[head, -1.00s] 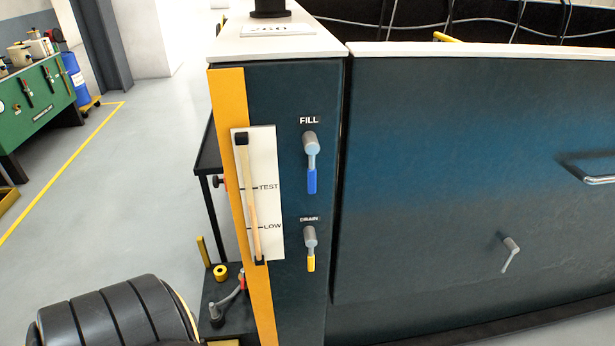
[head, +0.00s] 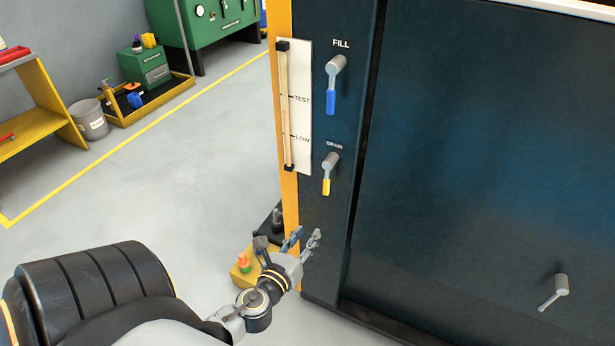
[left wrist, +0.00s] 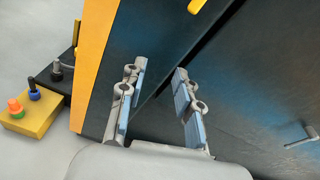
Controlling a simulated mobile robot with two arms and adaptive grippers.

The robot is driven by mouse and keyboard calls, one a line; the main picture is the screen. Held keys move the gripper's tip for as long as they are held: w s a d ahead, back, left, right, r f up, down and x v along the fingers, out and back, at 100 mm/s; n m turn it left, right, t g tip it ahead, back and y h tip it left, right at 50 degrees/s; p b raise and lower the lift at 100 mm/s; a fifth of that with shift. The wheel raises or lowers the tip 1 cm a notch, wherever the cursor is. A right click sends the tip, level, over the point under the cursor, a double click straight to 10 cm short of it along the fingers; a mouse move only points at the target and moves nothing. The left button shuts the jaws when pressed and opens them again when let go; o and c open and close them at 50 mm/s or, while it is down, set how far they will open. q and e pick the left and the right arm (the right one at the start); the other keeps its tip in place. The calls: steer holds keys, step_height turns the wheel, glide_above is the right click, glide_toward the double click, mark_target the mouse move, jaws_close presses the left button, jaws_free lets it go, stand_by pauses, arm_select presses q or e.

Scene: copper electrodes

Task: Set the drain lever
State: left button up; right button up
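The drain lever (head: 329,172) is on the dark panel under the DRAIN label, grey with a yellow grip that points down. In the left wrist view the tip of a yellow grip (left wrist: 197,6) shows at the top edge, beyond the fingers. My left gripper (head: 303,240) is below the drain lever, apart from it, close to the panel's lower part. In the left wrist view its blue-padded fingers (left wrist: 158,100) are spread with nothing between them. My right gripper is in neither view.
The fill lever (head: 332,84) with a blue grip is above the drain lever. A gauge (head: 298,110) marked TEST and LOW is to the left. Another grey lever (head: 556,290) is on the panel at lower right. A yellow box (left wrist: 38,112) with buttons stands beside the panel's base.

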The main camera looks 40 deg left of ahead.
mark_target(325, 189)
arm_select(q)
step_height(325, 189, up, 8)
steer(key=m+t, duration=0.2)
steer(key=m, duration=0.1)
steer(key=x, duration=0.4)
steer(key=p+x, duration=0.1)
steer(key=x, duration=0.3)
steer(key=shift+d+p, duration=0.25)
steer(key=shift+p, duration=0.05)
steer(key=shift+w, duration=0.25)
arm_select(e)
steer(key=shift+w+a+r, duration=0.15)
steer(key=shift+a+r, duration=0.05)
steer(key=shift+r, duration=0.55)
arm_select(q)
steer(key=shift+w+a, duration=0.1)
steer(key=shift+w, duration=0.15)
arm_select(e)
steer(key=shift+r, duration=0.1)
arm_select(q)
jaws_close()
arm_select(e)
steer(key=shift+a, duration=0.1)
